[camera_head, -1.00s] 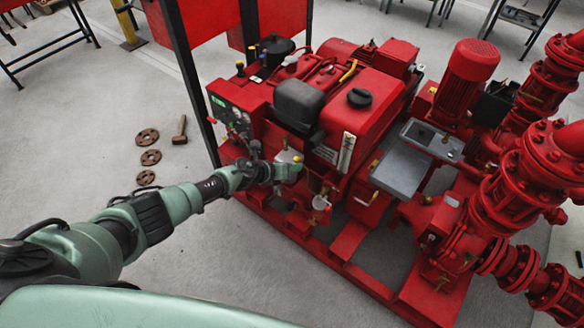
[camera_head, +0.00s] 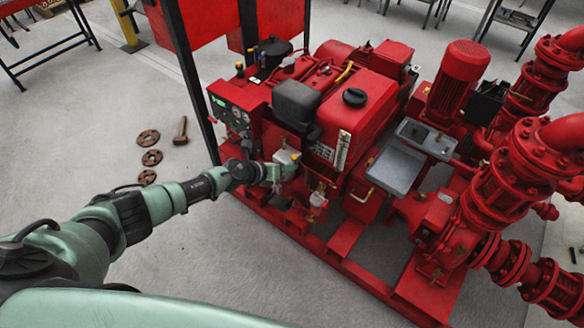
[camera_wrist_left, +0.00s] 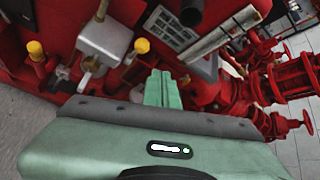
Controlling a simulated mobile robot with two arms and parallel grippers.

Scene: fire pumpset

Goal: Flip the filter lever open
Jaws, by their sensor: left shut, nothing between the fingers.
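My left gripper (camera_head: 292,172) reaches the front side of the red pumpset beside a pale grey box-shaped fitting (camera_head: 286,156), which looks like the filter. In the left wrist view the green fingers (camera_wrist_left: 158,88) are closed together and empty. They point at the red machine, to the right of and below the pale fitting (camera_wrist_left: 105,42). A short metal lever (camera_wrist_left: 85,80) hangs from that fitting's lower end, apart from the fingers in the picture. Yellow caps (camera_wrist_left: 142,46) sit on either side of it. My right gripper is out of view.
The red engine block and tank (camera_head: 350,115) rise behind the gripper. The gauge panel (camera_head: 232,112) and a black post stand to its left. Red pipes and valves (camera_head: 505,180) fill the right. Rusty discs (camera_head: 150,158) and a hammer (camera_head: 181,131) lie on open floor.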

